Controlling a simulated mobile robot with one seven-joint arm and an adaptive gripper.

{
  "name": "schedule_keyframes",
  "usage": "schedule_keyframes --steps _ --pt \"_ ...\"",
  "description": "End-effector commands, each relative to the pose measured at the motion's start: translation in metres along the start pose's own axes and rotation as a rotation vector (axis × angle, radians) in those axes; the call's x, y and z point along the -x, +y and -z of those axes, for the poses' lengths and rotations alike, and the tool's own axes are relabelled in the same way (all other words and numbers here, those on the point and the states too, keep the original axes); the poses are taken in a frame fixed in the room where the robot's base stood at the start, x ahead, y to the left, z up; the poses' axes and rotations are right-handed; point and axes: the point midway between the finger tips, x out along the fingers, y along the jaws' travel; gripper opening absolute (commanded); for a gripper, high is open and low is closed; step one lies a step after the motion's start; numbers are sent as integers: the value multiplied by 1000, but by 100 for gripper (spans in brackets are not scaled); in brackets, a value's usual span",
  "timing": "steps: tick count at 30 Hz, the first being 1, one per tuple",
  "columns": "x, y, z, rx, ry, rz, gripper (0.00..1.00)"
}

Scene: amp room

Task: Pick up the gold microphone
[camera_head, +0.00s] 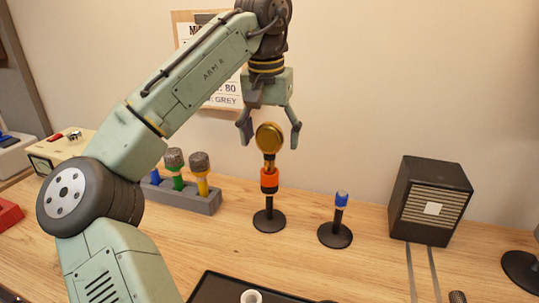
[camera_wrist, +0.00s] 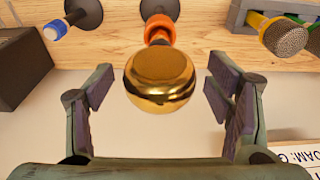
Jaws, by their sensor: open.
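The gold microphone (camera_head: 269,138) stands upright in an orange holder (camera_head: 269,181) on a black round-based stand (camera_head: 269,220). My gripper (camera_head: 270,137) is open and points down, its fingers on either side of the gold head in the head view. In the wrist view the gold head (camera_wrist: 160,80) sits centred ahead of the open fingers, with a visible gap to each. The fingers do not appear to touch it. The microphone's handle is mostly hidden behind its head in the wrist view.
A grey rack (camera_head: 208,203) with grey-headed microphones stands left of the stand. A shorter stand with a blue top (camera_head: 342,199) and a dark speaker box (camera_head: 431,200) are to the right. A dark tray (camera_head: 215,286) lies at the front. A paper notice (camera_head: 225,96) hangs behind.

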Motion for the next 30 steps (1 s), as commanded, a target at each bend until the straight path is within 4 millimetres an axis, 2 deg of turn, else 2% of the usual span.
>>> schedule_keyframes --steps 3,11,30 --pt "-9 0 0 -2 1 -1 73" --pt "-10 0 0 0 2 0 73" --pt "-10 0 0 0 2 0 30"
